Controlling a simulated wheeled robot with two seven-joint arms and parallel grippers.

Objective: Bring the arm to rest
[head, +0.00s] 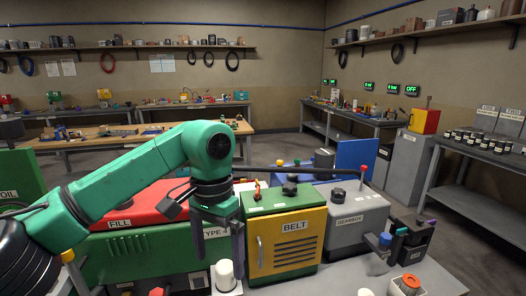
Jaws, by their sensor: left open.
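My left arm comes in from the left, green with a dark wrist. My right gripper is not in view.
A grey box marked GEARBOX (352,222) stands right of the cabinet, near a dark holder with coloured tops (412,240). An orange-topped container (410,284) is at front right. Workbenches (105,133) line the back. Open floor (285,146) lies between the benches.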

